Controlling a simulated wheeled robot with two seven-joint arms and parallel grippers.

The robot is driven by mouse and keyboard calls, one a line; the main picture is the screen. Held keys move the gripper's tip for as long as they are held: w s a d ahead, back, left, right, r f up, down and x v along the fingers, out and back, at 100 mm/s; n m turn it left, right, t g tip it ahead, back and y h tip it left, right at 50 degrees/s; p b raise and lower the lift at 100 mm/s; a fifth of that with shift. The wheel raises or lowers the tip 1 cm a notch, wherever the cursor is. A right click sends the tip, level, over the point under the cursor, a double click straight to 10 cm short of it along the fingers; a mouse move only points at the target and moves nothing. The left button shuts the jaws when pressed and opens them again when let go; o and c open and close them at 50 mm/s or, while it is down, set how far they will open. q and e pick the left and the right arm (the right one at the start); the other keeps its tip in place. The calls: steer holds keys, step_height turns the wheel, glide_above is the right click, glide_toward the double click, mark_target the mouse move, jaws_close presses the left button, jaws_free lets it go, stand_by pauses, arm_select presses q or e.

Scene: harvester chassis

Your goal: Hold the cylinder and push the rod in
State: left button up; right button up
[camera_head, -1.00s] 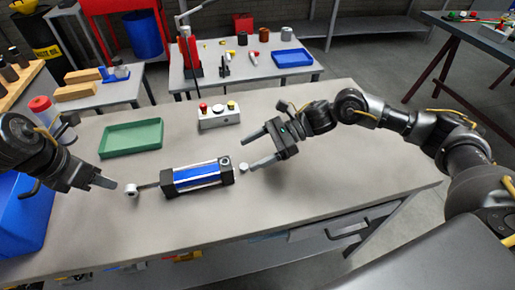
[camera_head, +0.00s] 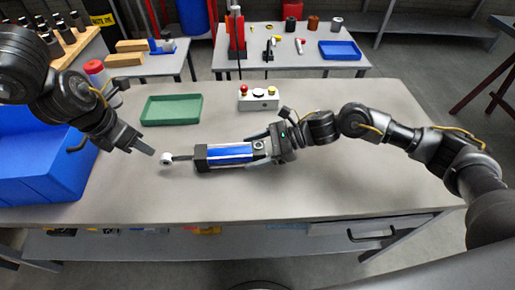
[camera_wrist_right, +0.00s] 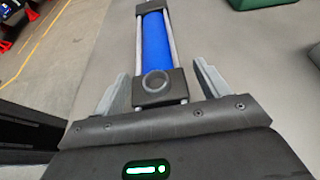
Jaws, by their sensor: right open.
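The cylinder (camera_head: 228,154), blue with black end blocks, lies on its side on the grey workbench. Its rod (camera_head: 182,157) sticks out to the left and ends in a pale round eye (camera_head: 167,158). My right gripper (camera_head: 262,149) is at the cylinder's right end. In the right wrist view its open fingers (camera_wrist_right: 159,92) stand on either side of the black end block (camera_wrist_right: 158,87), with gaps visible. My left gripper (camera_head: 150,150) is just left of the rod eye, apart from it; whether its fingers are parted is unclear.
A green tray (camera_head: 172,109) and a white button box (camera_head: 259,99) with red and yellow buttons stand behind the cylinder. A blue bin (camera_head: 40,165) is at the left. The bench in front of the cylinder is clear.

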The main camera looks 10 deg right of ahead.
jaws_close()
steer(key=c, duration=0.8)
jaws_free()
steer(key=c, duration=0.7)
steer(key=shift+o, duration=0.2)
